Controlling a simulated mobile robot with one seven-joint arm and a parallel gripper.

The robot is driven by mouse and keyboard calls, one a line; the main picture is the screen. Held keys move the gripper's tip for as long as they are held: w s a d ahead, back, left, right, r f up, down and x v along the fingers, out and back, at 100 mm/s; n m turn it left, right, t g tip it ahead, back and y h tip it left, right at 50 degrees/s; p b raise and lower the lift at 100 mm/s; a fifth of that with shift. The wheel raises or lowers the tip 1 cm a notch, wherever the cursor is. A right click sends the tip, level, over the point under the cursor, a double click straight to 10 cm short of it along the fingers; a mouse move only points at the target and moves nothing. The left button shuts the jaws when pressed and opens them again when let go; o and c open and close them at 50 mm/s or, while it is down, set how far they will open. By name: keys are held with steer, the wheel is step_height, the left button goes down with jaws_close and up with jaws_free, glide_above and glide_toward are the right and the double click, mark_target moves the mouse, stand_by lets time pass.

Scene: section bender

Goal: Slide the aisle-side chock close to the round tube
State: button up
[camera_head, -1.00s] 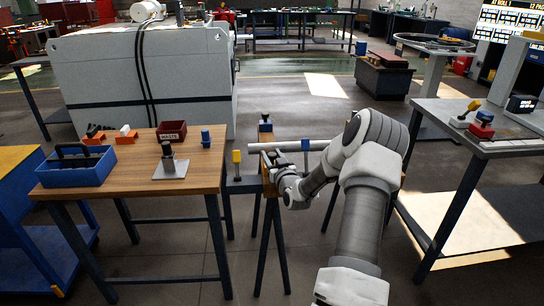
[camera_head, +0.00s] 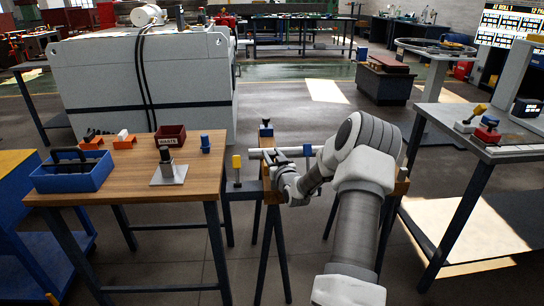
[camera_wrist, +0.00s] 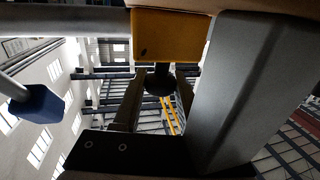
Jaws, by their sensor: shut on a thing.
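The pale round tube (camera_head: 284,151) lies across a wooden-topped trestle stand, and its near part also shows at the top left of the wrist view (camera_wrist: 60,22). My gripper (camera_head: 284,186) is at the stand, just below the tube in the head view. In the wrist view a yellow-orange block (camera_wrist: 170,36) with a dark round knob (camera_wrist: 160,78) under it sits beside the tube, close to my grey finger. I take it for the chock, and my gripper is shut on it. Whether it touches the tube I cannot tell. The grasp is hidden in the head view.
A wooden table (camera_head: 120,185) at left holds a blue tote (camera_head: 72,178), a red bin (camera_head: 170,136) and a metal stand. A grey table (camera_head: 505,150) is at right.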

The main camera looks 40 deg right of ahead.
steer(key=o, duration=1)
steer(key=shift+s, duration=0.1)
steer(key=p+v, duration=0.2)
steer(key=v, duration=1.5)
steer(key=shift+s, duration=0.15)
